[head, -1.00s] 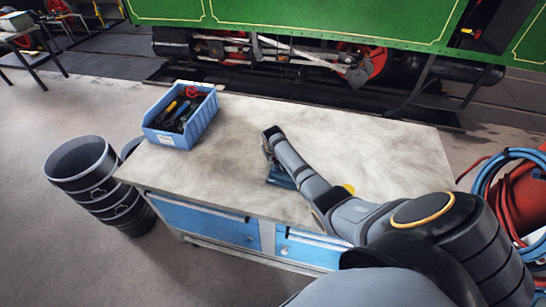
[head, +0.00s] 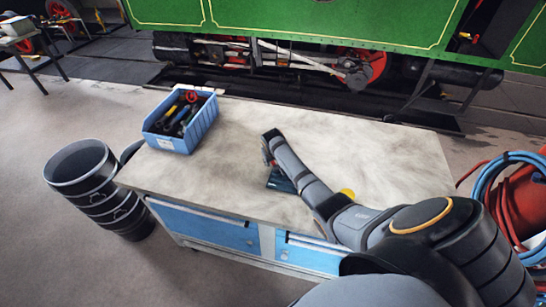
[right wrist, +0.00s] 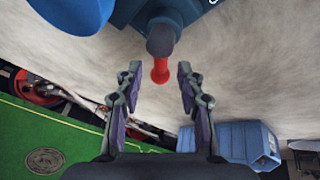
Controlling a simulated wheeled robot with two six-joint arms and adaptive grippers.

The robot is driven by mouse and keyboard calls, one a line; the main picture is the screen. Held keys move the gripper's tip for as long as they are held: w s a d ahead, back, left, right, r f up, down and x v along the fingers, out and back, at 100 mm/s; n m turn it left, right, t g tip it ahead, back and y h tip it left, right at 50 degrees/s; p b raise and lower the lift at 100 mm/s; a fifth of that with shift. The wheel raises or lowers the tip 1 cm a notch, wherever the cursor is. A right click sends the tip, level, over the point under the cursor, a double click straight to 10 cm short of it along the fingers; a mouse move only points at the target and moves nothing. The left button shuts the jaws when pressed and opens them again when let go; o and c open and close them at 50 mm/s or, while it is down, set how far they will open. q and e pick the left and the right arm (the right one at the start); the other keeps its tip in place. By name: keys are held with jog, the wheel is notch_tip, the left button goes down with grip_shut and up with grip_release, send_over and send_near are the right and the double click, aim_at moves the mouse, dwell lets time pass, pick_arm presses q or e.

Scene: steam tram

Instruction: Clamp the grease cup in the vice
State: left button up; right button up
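The blue vice (head: 279,181) stands on the bench top, mostly hidden under my right arm in the head view. In the right wrist view the vice's blue body (right wrist: 184,10) is at the top, with a dark grey round end (right wrist: 161,38) and a red bar (right wrist: 160,70). My right gripper (right wrist: 158,72) is open, its two fingers apart on either side of the red bar; whether they touch it I cannot tell, but a gap shows on both sides. A yellow piece (head: 347,194) shows beside my right arm; I cannot tell whether it is the grease cup. My left gripper is out of view.
A blue bin (head: 180,143) of tools stands at the bench's back left; it also shows in the wrist view (right wrist: 238,142). The pale bench top (head: 220,185) is otherwise largely clear. Dark bins (head: 95,190) stand left, a red drum with hoses (head: 508,210) right, the green tram (head: 300,15) behind.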

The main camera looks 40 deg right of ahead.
jog(key=v, duration=1.1)
jog(key=shift+f, duration=0.1)
